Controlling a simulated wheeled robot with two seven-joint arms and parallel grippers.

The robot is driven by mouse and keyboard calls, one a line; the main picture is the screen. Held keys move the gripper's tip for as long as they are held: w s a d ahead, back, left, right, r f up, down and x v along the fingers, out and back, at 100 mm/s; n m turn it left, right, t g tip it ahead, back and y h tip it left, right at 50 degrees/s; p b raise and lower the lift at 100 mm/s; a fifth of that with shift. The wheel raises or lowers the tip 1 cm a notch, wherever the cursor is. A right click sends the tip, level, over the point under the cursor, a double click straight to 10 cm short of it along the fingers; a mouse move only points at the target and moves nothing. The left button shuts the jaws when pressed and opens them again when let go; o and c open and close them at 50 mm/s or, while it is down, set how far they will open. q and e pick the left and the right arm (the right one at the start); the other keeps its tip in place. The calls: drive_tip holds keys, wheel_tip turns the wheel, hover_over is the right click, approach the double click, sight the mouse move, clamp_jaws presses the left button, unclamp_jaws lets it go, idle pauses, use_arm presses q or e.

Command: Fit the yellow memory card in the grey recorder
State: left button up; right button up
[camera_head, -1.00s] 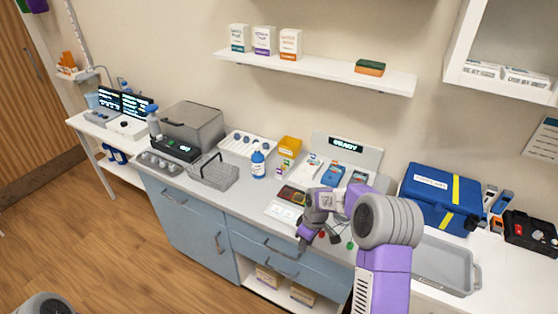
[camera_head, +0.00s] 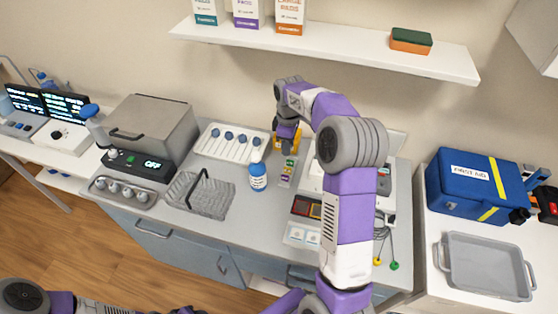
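My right gripper (camera_head: 287,143) points down at the small yellow-orange box (camera_head: 277,141) at the back of the counter. Its fingers overlap the box, and I cannot tell if they are apart, touching it or shut. A narrow strip of small coloured pieces (camera_head: 287,174) lies in front of the box; I cannot make out which piece, if any, is the yellow memory card. A pale grey station (camera_head: 311,178) stands to the right, mostly hidden behind my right arm. I cannot tell if it is the grey recorder. My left gripper is out of view.
A blue-capped bottle (camera_head: 258,177), a wire basket (camera_head: 214,200) and a white rack (camera_head: 232,155) stand left of the strip. A grey machine (camera_head: 150,125) reads OFF. A blue case (camera_head: 462,178) and grey tray (camera_head: 490,262) are at right. A shelf (camera_head: 340,58) hangs above.

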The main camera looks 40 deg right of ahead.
sight(288, 168)
drive_tip(key=f+b, duration=0.2)
drive_tip(key=f, duration=0.1)
drive_tip(key=f+b, duration=0.2)
drive_tip(key=f, duration=0.1)
drive_tip(key=f+b, duration=0.3)
drive_tip(key=shift+s, duration=0.3)
drive_tip(key=shift+f, duration=0.35)
clamp_jaws()
drive_tip(key=shift+r, duration=0.15)
wheel_tip(288, 168, up, 6)
drive_tip(key=p, duration=0.5)
